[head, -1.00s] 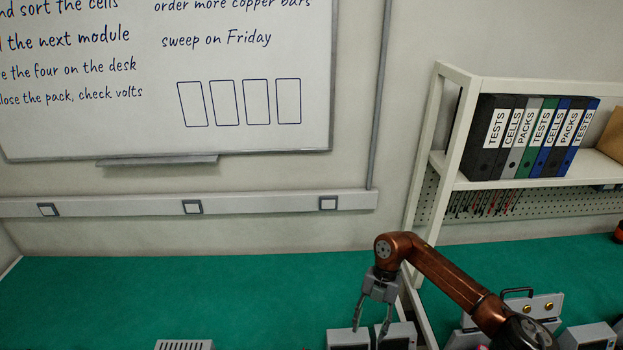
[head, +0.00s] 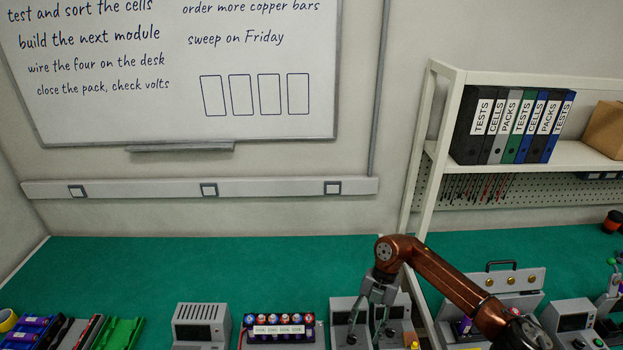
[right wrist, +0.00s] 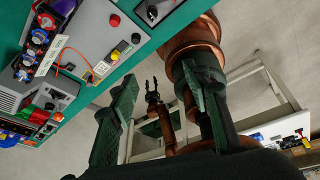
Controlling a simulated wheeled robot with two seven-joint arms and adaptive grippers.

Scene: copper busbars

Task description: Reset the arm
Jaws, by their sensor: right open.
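My right arm, copper coloured, comes in from the right in the head view. Its grey right gripper (head: 366,338) hangs over the bench with its two fingers apart and nothing between them. It hangs in front of grey instrument boxes (head: 341,312); the picture does not show the exact gap. In the right wrist view the two dark fingers (right wrist: 158,80) stand wide apart, also empty. Beyond them a small gripper on a copper arm (right wrist: 152,96) shows, apparently my left one; its opening is too small to judge. No left arm shows in the head view.
The green bench (head: 200,265) is clear at the back. Along its front are a green tray (head: 118,335), a grey meter (head: 201,324) and a row of cells (head: 278,322). A white shelf (head: 440,165) with binders (head: 515,125) stands at the right.

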